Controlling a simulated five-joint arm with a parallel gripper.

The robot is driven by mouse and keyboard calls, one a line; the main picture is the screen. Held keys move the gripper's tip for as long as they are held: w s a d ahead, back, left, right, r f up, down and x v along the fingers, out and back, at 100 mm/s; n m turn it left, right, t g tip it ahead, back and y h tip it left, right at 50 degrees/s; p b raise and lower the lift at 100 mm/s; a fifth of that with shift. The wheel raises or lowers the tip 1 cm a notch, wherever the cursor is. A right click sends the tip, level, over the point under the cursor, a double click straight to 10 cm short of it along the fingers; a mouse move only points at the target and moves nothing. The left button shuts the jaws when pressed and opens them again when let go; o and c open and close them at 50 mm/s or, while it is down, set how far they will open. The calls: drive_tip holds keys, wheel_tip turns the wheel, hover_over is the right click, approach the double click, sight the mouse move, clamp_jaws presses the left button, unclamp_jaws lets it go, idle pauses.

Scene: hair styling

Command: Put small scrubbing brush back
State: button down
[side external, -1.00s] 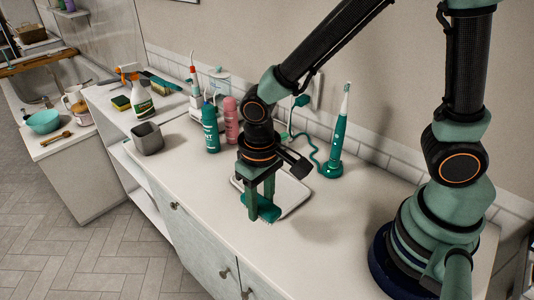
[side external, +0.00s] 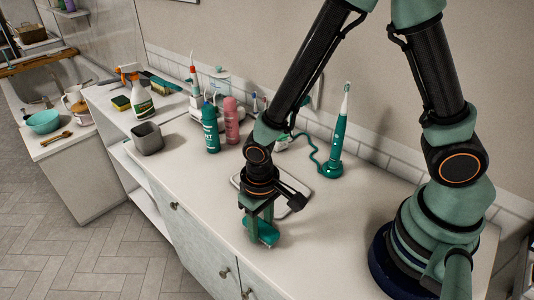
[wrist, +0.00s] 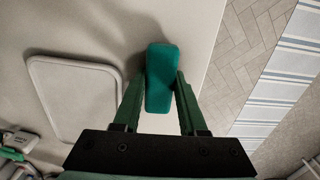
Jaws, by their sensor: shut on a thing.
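The small scrubbing brush (side external: 266,233) is teal and block-shaped. My gripper (side external: 258,228) is shut on it, near the front edge of the white counter. In the wrist view the brush (wrist: 160,65) lies between the two green fingers of my gripper (wrist: 157,85), reaching past their tips. Its bristles are hidden there. A shallow white tray (wrist: 75,95) with rounded corners lies on the counter beside the brush, apart from it. In the side view my wrist covers part of the tray (side external: 301,186). I cannot tell whether the brush touches the counter.
A grey square cup (side external: 148,139) stands at the counter's left. Behind are a teal bottle (side external: 210,130), a pink bottle (side external: 231,122) and a teal electric toothbrush (side external: 338,145) with a coiled cord. The floor (wrist: 255,40) drops away past the edge.

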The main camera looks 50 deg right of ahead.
sight(261, 226)
drive_tip(key=shift+f, duration=0.1)
drive_tip(key=shift+c, duration=2.3)
unclamp_jaws()
wheel_tip(261, 226, up, 11)
drive_tip(key=d+r+t, duration=0.5)
drive_tip(key=d+r, duration=0.8)
drive_tip(key=d, duration=0.1)
drive_tip(key=shift+d+r+t, duration=0.3)
drive_tip(key=shift+r, duration=0.1)
drive_tip(key=shift+w, duration=0.1)
